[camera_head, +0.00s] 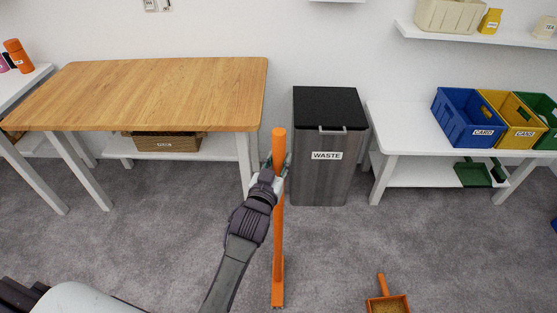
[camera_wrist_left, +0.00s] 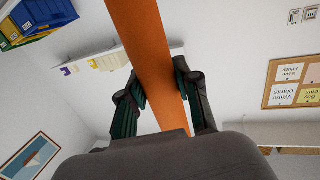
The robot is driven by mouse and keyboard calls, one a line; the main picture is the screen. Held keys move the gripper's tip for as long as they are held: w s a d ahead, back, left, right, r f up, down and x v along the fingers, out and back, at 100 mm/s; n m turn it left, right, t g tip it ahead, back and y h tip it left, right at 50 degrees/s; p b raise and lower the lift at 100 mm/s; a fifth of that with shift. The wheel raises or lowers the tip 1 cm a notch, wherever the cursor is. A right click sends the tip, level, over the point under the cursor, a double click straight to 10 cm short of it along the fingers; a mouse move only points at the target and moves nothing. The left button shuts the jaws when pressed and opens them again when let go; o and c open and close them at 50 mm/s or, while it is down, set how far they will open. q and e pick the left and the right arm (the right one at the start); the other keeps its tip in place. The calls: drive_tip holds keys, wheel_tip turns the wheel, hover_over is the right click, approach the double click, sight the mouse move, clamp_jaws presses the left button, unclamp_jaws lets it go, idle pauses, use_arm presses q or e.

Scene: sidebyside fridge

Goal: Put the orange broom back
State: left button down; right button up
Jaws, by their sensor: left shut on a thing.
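The orange broom (camera_head: 279,225) stands nearly upright in front of the waste bin's left side, with its head low near the carpet. Whether the head touches the floor I cannot tell. My left gripper (camera_head: 275,172) is shut on the upper part of its handle. In the left wrist view the orange handle (camera_wrist_left: 142,40) runs between the two fingers of the left gripper (camera_wrist_left: 160,92). An orange dustpan (camera_head: 388,303) with tan contents lies on the floor at the bottom right. My right gripper is in neither view.
A wooden-topped table (camera_head: 170,90) stands at the left, with a basket (camera_head: 165,142) on its lower shelf. The waste bin (camera_head: 318,180) stands against the wall. A white table (camera_head: 405,135) at the right carries blue, yellow and green crates. Grey carpet is open in front.

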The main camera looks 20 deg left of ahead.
use_arm(q)
drive_tip(key=c, duration=0.8)
unclamp_jaws()
drive_tip(key=shift+f, duration=0.1)
drive_tip(key=shift+r, duration=0.25)
drive_tip(key=s, duration=1.2)
drive_tip(key=shift+r+b, duration=0.15)
drive_tip(key=shift+b, duration=0.15)
